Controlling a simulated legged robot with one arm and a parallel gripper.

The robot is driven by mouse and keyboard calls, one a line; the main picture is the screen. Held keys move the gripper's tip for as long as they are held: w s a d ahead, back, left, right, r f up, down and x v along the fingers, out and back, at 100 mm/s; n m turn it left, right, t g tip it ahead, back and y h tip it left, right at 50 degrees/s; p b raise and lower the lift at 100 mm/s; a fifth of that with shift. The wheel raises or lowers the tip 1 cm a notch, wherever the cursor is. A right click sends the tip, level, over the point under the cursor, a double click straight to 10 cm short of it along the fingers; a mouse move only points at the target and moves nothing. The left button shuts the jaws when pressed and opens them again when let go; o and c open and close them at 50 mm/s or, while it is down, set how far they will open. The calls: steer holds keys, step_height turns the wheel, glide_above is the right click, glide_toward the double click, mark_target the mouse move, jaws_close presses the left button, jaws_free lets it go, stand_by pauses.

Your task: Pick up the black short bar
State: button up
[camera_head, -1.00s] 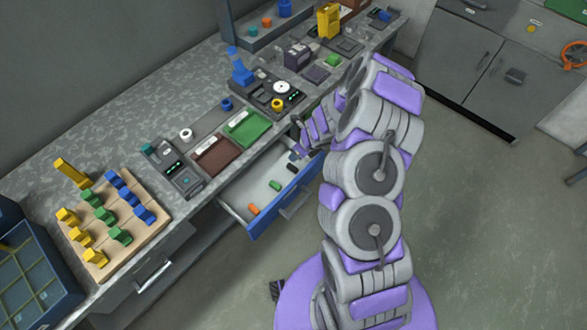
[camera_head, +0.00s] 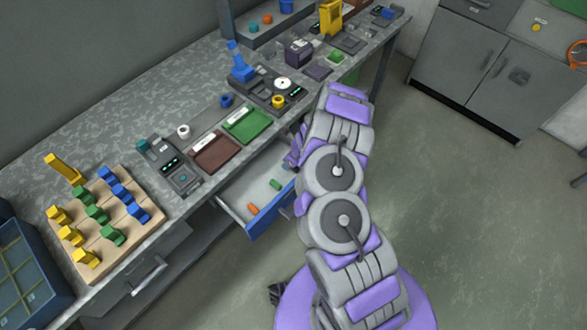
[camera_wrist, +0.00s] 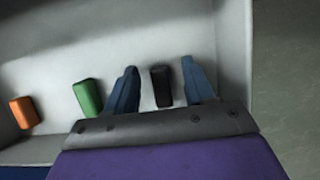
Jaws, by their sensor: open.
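The black short bar (camera_wrist: 161,86) lies in the open drawer and shows in the wrist view between my two fingers. My gripper (camera_wrist: 160,84) is open, with one blue finger on each side of the bar and a gap on both sides. In the head view my arm hides the black bar and most of my gripper. The drawer (camera_head: 232,200) is pulled out under the bench.
A green bar (camera_wrist: 88,97) lies just left of my left finger, and an orange bar (camera_wrist: 24,112) lies farther left. The drawer wall (camera_wrist: 234,50) is close on the right. A green tray (camera_head: 262,127) and a brown tray (camera_head: 226,158) stand on the bench above.

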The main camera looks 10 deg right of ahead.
steer(key=shift+w+a+f, duration=0.2)
steer(key=shift+w+f, duration=0.05)
steer(key=shift+f, duration=0.3)
steer(key=shift+r, duration=0.1)
jaws_close()
